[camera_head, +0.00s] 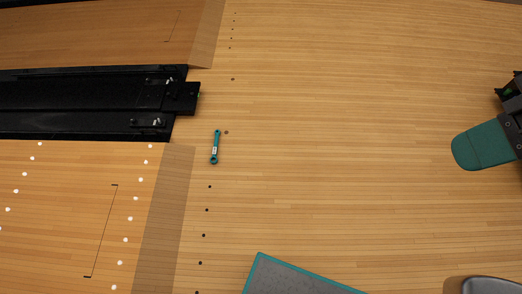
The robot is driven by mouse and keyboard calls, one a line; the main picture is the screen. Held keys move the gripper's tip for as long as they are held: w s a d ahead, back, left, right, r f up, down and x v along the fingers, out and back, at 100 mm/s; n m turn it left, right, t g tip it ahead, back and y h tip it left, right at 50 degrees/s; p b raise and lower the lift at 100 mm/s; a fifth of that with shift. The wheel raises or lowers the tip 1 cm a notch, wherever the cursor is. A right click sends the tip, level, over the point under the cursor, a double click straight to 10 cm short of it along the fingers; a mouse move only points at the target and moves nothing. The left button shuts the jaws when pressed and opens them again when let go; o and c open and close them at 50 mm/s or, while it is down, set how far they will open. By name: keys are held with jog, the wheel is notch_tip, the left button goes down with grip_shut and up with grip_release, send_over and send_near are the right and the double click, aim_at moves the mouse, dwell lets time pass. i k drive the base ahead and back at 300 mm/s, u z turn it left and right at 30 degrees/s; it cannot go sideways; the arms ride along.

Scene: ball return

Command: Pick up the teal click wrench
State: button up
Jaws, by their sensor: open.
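The teal click wrench (215,147) lies flat on the light wooden floor, left of the picture's middle. It is small and slim, points nearly straight up and down in the picture, and has a ring-like upper end, a pale label mid-shaft and a rounded lower end. Nothing covers it and nothing touches it. I cannot make out my gripper's jaws anywhere in this view.
A long black track (90,104) lies left of the wrench, its end close by. A grey mat (290,279) with a teal edge is at the bottom. A teal padded part (482,146) with dark fittings juts in at right. The floor between is clear.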

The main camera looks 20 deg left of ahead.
aim_at(218, 132)
jog(key=z, duration=0.4)
jog(key=i, duration=0.3)
jog(key=u, duration=0.6)
jog(key=i, duration=1.6)
jog(key=u, duration=1.75)
jog(key=i, duration=0.9)
jog(key=u, duration=1.05)
